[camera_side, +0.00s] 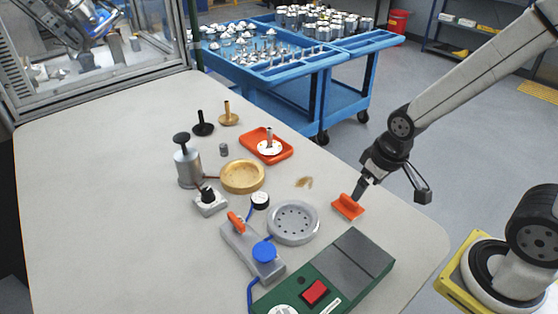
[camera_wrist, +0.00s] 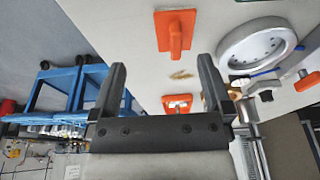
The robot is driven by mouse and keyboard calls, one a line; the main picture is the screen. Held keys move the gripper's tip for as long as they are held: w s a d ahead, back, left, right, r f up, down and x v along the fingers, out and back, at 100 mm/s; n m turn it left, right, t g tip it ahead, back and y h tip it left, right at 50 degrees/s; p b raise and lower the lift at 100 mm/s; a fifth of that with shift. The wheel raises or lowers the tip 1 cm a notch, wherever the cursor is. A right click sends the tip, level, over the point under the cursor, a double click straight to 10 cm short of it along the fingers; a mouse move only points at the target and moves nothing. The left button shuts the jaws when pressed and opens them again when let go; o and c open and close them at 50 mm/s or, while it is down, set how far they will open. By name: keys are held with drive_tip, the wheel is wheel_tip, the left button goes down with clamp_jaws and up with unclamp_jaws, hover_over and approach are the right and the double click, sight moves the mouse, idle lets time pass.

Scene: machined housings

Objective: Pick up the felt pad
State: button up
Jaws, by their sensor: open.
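The orange block with a raised grip, which I take to be the felt pad (camera_side: 347,208), lies on the table near its right edge. Any felt underneath is hidden. In the wrist view it is an orange square with an upright grip (camera_wrist: 175,32), beyond my fingertips. My gripper (camera_side: 357,192) is just above and behind it in the side view; whether it touches I cannot tell. In the wrist view my gripper (camera_wrist: 162,63) has its two fingers wide apart with nothing between them.
A silver perforated dish (camera_side: 293,223) and a green box with a red switch (camera_side: 315,292) stand nearby. A brass dish (camera_side: 242,176), an orange tray (camera_side: 288,153) and a grey fixture with a blue cap (camera_side: 264,252) are further left. A brown smudge (camera_side: 304,182) marks the table.

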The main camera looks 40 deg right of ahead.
sight(350, 199)
drive_tip(key=shift+w, duration=0.1)
drive_tip(key=shift+w+a+r+g, duration=0.25)
drive_tip(key=shift+w+a+g, duration=0.25)
drive_tip(key=shift+w+g, duration=0.15)
drive_tip(key=shift+w+a+r+g, duration=0.35)
drive_tip(key=shift+w+a+g, duration=0.15)
drive_tip(key=shift+w+g, duration=0.15)
drive_tip(key=shift+m, duration=0.3)
drive_tip(key=shift+f, duration=0.1)
drive_tip(key=shift+f, duration=1.2)
drive_tip(key=shift+f, duration=0.1)
drive_tip(key=shift+d+f, duration=0.1)
drive_tip(key=shift+f, duration=2.4)
